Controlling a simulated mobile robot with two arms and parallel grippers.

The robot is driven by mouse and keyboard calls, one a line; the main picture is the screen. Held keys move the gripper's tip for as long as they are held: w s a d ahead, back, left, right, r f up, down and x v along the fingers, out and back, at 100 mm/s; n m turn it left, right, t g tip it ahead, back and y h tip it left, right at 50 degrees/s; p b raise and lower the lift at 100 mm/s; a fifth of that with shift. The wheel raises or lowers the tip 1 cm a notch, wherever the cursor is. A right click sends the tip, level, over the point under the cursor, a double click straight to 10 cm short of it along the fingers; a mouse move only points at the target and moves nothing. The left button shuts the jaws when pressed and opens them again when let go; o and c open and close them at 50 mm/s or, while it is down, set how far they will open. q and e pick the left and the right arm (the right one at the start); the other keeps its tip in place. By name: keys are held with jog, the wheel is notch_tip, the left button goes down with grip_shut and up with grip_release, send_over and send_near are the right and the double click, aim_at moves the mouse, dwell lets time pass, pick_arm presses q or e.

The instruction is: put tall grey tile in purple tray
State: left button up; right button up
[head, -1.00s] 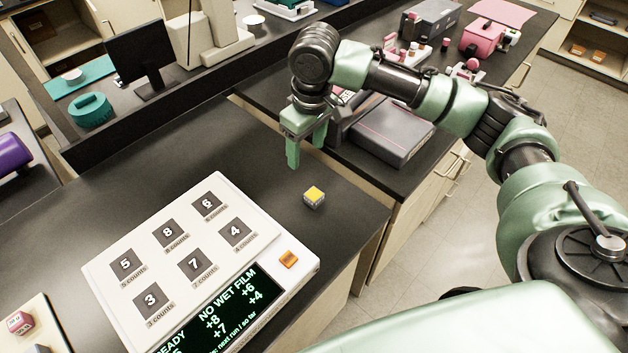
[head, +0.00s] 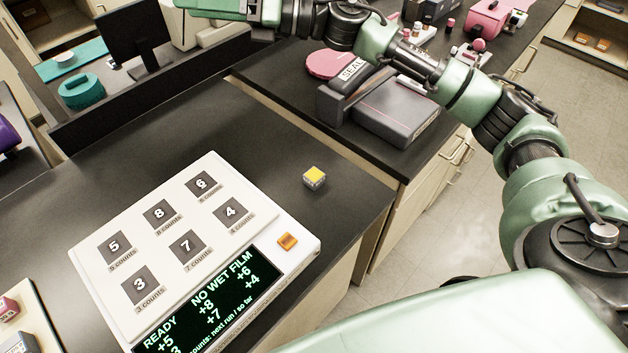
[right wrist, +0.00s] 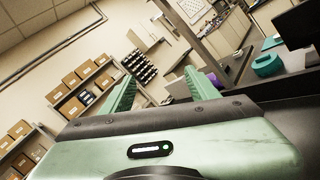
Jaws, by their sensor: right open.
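No thing in view can be surely named as the tall grey tile. A small grey block with a yellow top (head: 314,179) stands on the black bench, and a dark grey block (head: 17,344) is cut off at the lower left. I cannot make out a purple tray; a purple object (head: 6,137) is cut off at the head view's left edge. My right gripper (right wrist: 160,85) is open, with nothing seen between its fingers in the right wrist view. My left gripper is not in view.
A white panel (head: 262,222) with several numbered dark squares, a green-lettered screen (head: 212,307) and an orange button (head: 287,241) lies on the bench. A grey case (head: 398,112) and a pink disc (head: 335,64) are farther right. Bare bench lies behind the panel.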

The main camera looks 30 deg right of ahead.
jog(key=s+f+n+g+h, duration=0.2)
jog(key=s+f+n+g, duration=0.3)
jog(key=f+n, duration=0.35)
jog(key=n+g+h+b, duration=0.2)
jog(key=n+g+h, duration=0.4)
jog(key=h, duration=0.6)
send_near(315, 174)
jog(key=f+n, duration=0.1)
jog(key=f, duration=0.1)
jog(key=shift+t+y, duration=0.3)
jog(key=shift+t, duration=0.1)
jog(key=p+x, duration=0.1)
jog(key=x, duration=0.2)
jog(key=s+p+x, duration=0.1)
jog(key=p+x, duration=0.1)
jog(key=x, duration=0.1)
jog(key=shift+a+r, duration=0.1)
jog(key=shift+a, duration=0.1)
jog(key=shift+a+f, duration=0.15)
jog(key=shift+f, duration=0.25)
grip_shut()
